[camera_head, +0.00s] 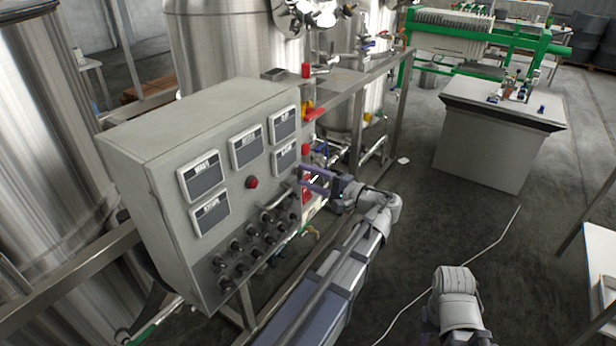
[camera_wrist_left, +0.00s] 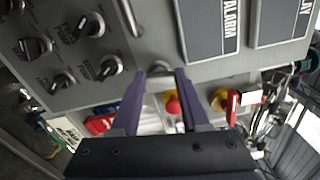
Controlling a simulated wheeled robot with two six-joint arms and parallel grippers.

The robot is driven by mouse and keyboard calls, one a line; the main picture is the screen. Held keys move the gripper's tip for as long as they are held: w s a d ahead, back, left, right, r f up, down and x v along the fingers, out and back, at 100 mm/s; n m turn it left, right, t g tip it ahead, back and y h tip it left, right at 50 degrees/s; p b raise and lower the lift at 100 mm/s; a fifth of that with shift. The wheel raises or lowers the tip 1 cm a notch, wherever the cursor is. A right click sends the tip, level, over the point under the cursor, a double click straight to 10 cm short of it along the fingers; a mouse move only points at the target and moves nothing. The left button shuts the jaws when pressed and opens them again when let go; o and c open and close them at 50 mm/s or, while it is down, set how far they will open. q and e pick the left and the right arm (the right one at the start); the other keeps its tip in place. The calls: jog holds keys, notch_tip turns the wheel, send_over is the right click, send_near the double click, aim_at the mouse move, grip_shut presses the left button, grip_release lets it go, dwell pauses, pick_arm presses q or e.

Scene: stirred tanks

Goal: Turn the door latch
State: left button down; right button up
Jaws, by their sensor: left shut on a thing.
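A grey control cabinet (camera_head: 150,165) stands at the left in the head view, with its door facing me. My left gripper (camera_head: 304,181) reaches the right edge of the door. In the left wrist view, the small silver door latch (camera_wrist_left: 160,69) sits at the cabinet's edge, between the purple fingertips of my left gripper (camera_wrist_left: 157,76). The gripper is shut on the latch. In the head view the fingers hide the latch. My right gripper is not in view; only a part of the right arm shows at the bottom.
The door carries several label displays (camera_head: 203,176), a red button (camera_head: 252,182) and several black knobs (camera_head: 250,243). A metal handle (camera_wrist_left: 131,18) is near the latch. Red and yellow valve parts (camera_wrist_left: 221,99) lie beyond the cabinet edge. A grey bench (camera_head: 490,140) stands right, with open floor between.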

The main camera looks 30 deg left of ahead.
pick_arm(q)
jog(key=shift+f+n, duration=0.1)
jog(key=shift+n, duration=1)
jog(key=shift+c, duration=2)
grip_release()
jog(key=d, duration=0.7)
jog(key=shift+s+d, duration=0.35)
jog(key=shift+d, duration=0.05)
jog(key=s+d+f+m+h+p, duration=0.1)
jog(key=s+d+f+h+p, duration=0.15)
jog(key=d+f+h, duration=0.2)
jog(key=s+d+f+m+h+p, duration=0.1)
jog(key=s+d+f+h+p, duration=0.1)
jog(key=s+d+f+h, duration=0.3)
jog(key=s+d+f+h+p, duration=0.1)
jog(key=s+d+f+h, duration=0.1)
jog(key=d, duration=0.4)
jog(key=s+d+f+m+g+h+p, duration=0.1)
jog(key=s+d+f+h, duration=0.2)
jog(key=s+d+h, duration=0.2)
jog(key=shift+s+d+f, duration=0.25)
jog(key=shift+s+d, duration=0.2)
jog(key=shift+d, duration=0.15)
